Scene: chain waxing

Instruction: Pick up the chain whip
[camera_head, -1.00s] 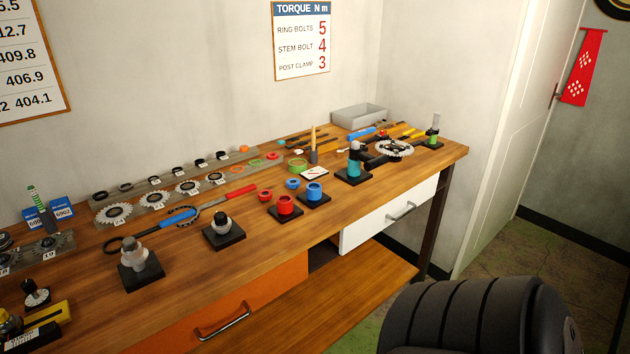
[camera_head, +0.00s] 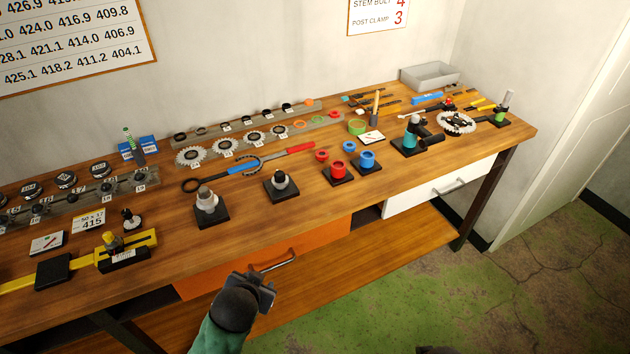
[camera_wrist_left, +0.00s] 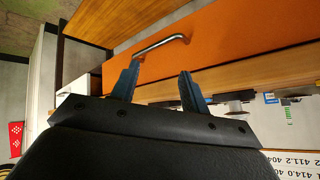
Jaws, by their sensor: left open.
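A long tool with a blue handle (camera_head: 230,166), a dark ring at its left end and a dark chain loop lies on the workbench. A red handle (camera_head: 288,149) with a grey bar lies in line with it on the right; which part belongs to the chain whip I cannot tell clearly. My left gripper (camera_head: 266,287) is in front of the bench, below the tabletop and near the orange drawer. In the left wrist view its two fingers (camera_wrist_left: 158,82) are apart with nothing between them.
The orange drawer (camera_head: 225,270) has a metal handle (camera_wrist_left: 161,45) just beyond my left fingertips. Black stands with posts (camera_head: 209,211) and (camera_head: 283,190) sit in front of the tools. Sprockets (camera_head: 222,147) line a rail behind. Bare wood shows near the front edge.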

